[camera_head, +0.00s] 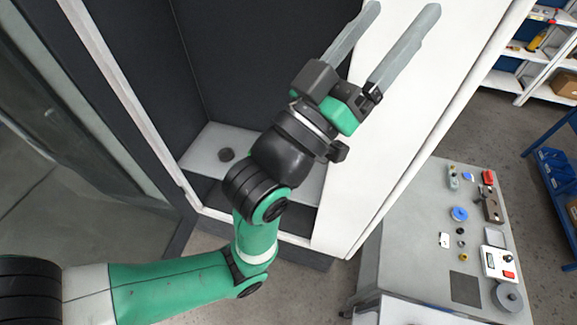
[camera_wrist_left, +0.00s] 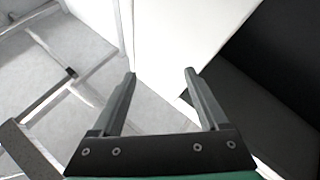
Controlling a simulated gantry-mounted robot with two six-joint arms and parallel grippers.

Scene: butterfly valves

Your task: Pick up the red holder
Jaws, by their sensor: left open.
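A small red object (camera_head: 488,177), which looks like the red holder, sits at the far right corner of the grey table in the head view. It is too small there to make out its shape. My left gripper (camera_head: 405,7) is open and empty, in front of the white panel of the cabinet, up and left of the table and well apart from the red object. In the left wrist view, the open fingers (camera_wrist_left: 160,73) have nothing between them, and no red object shows. My right gripper is not in view.
The grey table (camera_head: 405,235) holds several small parts, including a blue ring (camera_head: 460,214), a brown block (camera_head: 492,208), a control box (camera_head: 497,262) and a grey disc (camera_head: 509,297). The white cabinet (camera_head: 395,130) stands left of it. Shelves (camera_head: 525,80) stand at the back right.

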